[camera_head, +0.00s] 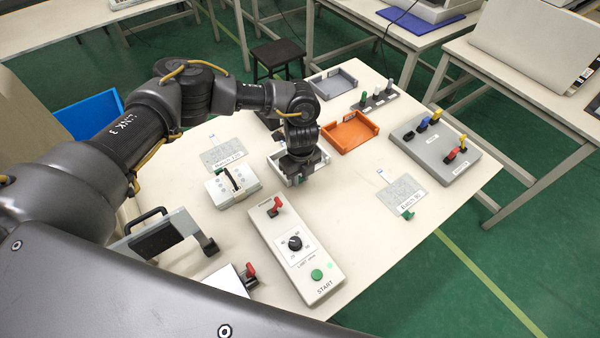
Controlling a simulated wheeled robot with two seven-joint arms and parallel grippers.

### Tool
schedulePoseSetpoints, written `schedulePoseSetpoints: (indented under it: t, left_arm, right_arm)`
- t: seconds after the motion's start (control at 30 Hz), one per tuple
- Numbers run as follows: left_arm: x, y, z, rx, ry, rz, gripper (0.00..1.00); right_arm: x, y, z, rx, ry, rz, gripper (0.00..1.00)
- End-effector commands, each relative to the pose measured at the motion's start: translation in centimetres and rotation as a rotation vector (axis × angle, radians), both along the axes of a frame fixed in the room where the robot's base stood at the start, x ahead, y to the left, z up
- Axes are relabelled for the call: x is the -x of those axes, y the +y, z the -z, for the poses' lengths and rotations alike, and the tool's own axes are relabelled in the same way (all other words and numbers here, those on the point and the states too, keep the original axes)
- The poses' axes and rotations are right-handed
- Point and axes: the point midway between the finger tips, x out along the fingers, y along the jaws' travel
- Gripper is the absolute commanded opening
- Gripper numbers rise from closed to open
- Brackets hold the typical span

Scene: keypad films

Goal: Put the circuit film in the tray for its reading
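A grey speckled film (226,152) with a label that seems to read Batch 125 lies left of centre. A similar film (402,193) labelled Batch 90, with a green tab, lies on the right. My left gripper (299,172) points down over a white tray (322,160) and hides much of it. A bit of green shows by its fingertips; I cannot tell what it is or whether the fingers are closed. An orange tray (352,132) and a grey tray (334,83) stand behind. My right gripper is not in view.
A control panel (300,262) with a red switch, dial and green START button stands in front. A white unit (231,187) with a black lever and a black-framed device (160,236) are at left. A grey lever box (433,150) stands right. The front right table is clear.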

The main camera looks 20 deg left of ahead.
Motion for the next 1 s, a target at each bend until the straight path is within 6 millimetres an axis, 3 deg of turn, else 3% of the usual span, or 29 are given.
schedulePoseSetpoints:
  t: [0.03,0.2,0.87,1.0]
  left_arm:
    - [-0.1,0.2,0.0,-0.003,-0.005,-0.002,0.29]
    - [-0.2,0.3,-0.3,-0.005,-0.005,-0.004,0.48]
    - [-0.3,0.6,-0.6,-0.010,-0.005,-0.005,0.48]
    - [-0.4,0.4,-1.8,-0.006,-0.007,-0.004,0.48]
  right_arm:
    - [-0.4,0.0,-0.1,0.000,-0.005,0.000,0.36]
    - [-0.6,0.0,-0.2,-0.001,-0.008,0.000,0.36]
    - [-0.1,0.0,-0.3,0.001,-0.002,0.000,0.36]
    - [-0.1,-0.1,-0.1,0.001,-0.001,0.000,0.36]
